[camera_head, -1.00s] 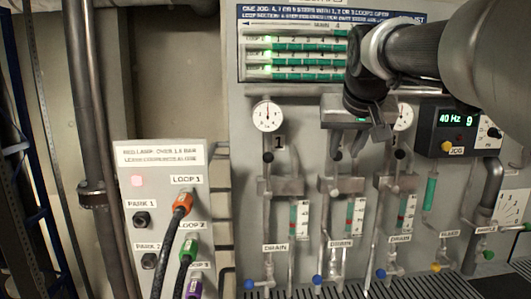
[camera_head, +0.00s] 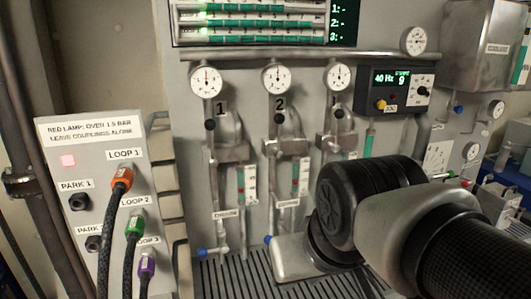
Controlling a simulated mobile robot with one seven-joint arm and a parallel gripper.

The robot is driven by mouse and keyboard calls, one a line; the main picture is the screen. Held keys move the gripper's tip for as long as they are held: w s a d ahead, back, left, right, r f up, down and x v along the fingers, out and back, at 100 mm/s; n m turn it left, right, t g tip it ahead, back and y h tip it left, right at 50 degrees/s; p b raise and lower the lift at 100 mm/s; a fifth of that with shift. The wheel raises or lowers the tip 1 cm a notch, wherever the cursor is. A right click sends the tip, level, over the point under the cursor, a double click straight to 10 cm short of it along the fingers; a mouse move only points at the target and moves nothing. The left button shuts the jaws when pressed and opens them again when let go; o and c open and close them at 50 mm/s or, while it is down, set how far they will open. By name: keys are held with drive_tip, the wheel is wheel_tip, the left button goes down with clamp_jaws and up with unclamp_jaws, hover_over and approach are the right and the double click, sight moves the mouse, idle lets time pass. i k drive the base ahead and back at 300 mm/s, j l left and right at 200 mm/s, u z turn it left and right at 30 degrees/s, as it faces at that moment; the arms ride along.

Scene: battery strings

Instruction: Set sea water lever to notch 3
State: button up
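I cannot read a sea water label in this view. A pale plate with a curved scale (camera_head: 438,155) stands right of the valve columns, below the 40 Hz box. It looks like a lever scale, but the lever and its notch are too small to tell. A green knob (camera_head: 452,174) sits just below it. My arm's black joint and pale metal end part cover the lower centre, left of and nearer than this plate. My gripper's fingers are hidden, so whether they are open or shut does not show.
Valve columns with gauges (camera_head: 206,82) stand left of and behind my arm. Orange, green and purple hose couplings are on the loop panel (camera_head: 97,125) at left, with its red lamp lit. A 40 Hz control box (camera_head: 397,91) and a grey tank (camera_head: 487,45) are at right.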

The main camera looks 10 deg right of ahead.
sight(450, 174)
drive_tip(key=z, duration=1.6)
drive_tip(key=i+l+u, duration=0.15)
drive_tip(key=u, duration=0.7)
drive_tip(key=i+l+u, duration=0.15)
drive_tip(key=l+u, duration=0.15)
drive_tip(key=l, duration=0.25)
drive_tip(key=i+l+u, duration=0.1)
drive_tip(key=l+u, duration=0.2)
drive_tip(key=l, duration=0.2)
drive_tip(key=l+u, duration=0.25)
drive_tip(key=l, duration=1.4)
drive_tip(key=i+l+z, duration=0.1)
drive_tip(key=l, duration=0.45)
drive_tip(key=l+u, duration=0.15)
drive_tip(key=l, duration=0.4)
